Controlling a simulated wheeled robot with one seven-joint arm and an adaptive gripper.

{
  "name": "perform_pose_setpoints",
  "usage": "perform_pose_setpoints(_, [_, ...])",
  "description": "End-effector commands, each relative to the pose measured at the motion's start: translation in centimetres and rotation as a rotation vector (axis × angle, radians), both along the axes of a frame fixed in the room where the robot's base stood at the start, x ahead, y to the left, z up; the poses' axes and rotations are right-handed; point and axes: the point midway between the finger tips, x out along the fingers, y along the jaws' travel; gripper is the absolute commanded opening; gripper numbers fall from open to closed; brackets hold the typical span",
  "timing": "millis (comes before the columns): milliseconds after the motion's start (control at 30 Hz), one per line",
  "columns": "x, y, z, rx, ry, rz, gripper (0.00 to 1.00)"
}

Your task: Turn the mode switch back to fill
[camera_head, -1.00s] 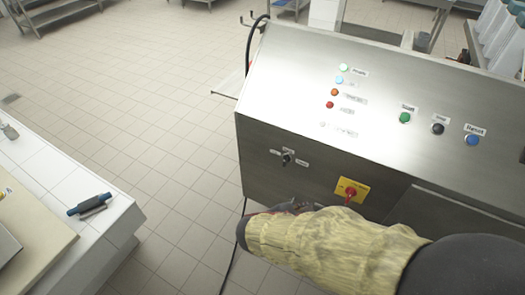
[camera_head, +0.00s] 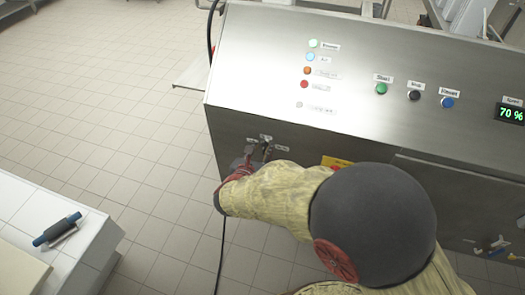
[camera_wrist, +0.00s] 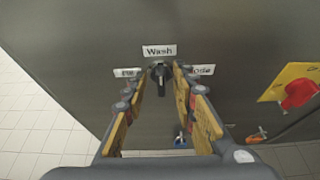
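The mode switch (camera_wrist: 159,74) is a small dark knob on the steel front of the machine. A "Wash" label (camera_wrist: 159,51) is above it, a label that seems to read "Fill" (camera_wrist: 127,72) is to its left, and a partly covered label (camera_wrist: 203,70) is to its right. The knob looks roughly upright, toward "Wash". My gripper (camera_wrist: 162,92) is open, with one finger on each side of the knob; contact cannot be made out. In the head view my gripper (camera_head: 250,161) is at the switch and partly hides it.
A red emergency button (camera_wrist: 298,94) on a yellow plate is right of the switch. Lamps, buttons and a display reading 70 % (camera_head: 510,113) are on the sloping panel. A white counter (camera_head: 85,240) with a blue-handled tool (camera_head: 57,229) is at lower left.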

Motion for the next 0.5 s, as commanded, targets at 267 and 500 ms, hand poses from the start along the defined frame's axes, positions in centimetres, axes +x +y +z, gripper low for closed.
perform_pose_setpoints(267, [0.86,-0.33,-0.38,0.000,0.001,0.000,0.27])
perform_pose_setpoints(500, [0.84,-0.34,-0.34,0.001,0.001,0.000,0.22])
